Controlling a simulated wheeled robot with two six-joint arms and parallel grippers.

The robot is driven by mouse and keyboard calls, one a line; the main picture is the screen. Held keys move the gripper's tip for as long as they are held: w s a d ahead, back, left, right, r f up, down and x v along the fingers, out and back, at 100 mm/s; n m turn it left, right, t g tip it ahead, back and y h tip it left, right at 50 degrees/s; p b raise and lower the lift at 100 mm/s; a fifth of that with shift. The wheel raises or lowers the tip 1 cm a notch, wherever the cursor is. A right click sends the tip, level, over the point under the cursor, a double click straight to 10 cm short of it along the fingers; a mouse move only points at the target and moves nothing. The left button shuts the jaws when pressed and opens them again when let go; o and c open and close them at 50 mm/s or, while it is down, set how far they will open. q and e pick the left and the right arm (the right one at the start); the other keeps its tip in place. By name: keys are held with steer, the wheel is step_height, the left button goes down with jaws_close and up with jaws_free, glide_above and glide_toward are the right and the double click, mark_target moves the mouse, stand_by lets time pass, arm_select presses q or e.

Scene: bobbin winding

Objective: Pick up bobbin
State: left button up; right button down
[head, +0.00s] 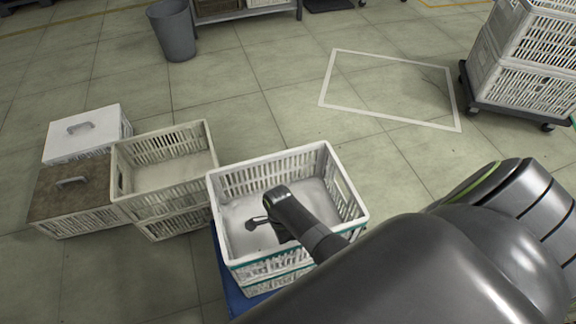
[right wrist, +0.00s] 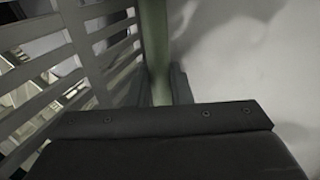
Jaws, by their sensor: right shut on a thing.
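My right gripper (head: 262,222) reaches down into the white slatted crate (head: 268,162) in the head view, above its pale floor. In the right wrist view, a slim grey-green tube (right wrist: 154,45), which I take to be the bobbin, stands between the fingers (right wrist: 160,88). The gripper is shut on it. The tube runs beside the crate's slatted wall (right wrist: 95,50); its lower end is hidden behind the gripper body. I cannot tell whether it touches the wall. My left gripper is not in view.
A second open crate (head: 165,172) stands directly left, with a white-lidded box (head: 84,133) and a brown-lidded box (head: 72,186) beyond it. A grey bin (head: 173,32) stands at the back. Stacked crates on a dolly (head: 518,104) are at right. The floor between is clear.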

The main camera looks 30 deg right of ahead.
steer(key=shift+r+p, duration=0.4)
steer(key=shift+r, duration=0.5)
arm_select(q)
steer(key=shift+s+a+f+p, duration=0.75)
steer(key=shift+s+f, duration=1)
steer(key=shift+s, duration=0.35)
arm_select(e)
steer(key=shift+r, duration=1.65)
arm_select(q)
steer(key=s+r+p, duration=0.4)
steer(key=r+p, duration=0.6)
steer(key=p, duration=0.4)
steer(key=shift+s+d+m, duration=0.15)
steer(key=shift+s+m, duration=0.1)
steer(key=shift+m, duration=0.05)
arm_select(e)
step_height(320, 180, up, 22)
steer(key=shift+r, duration=0.25)
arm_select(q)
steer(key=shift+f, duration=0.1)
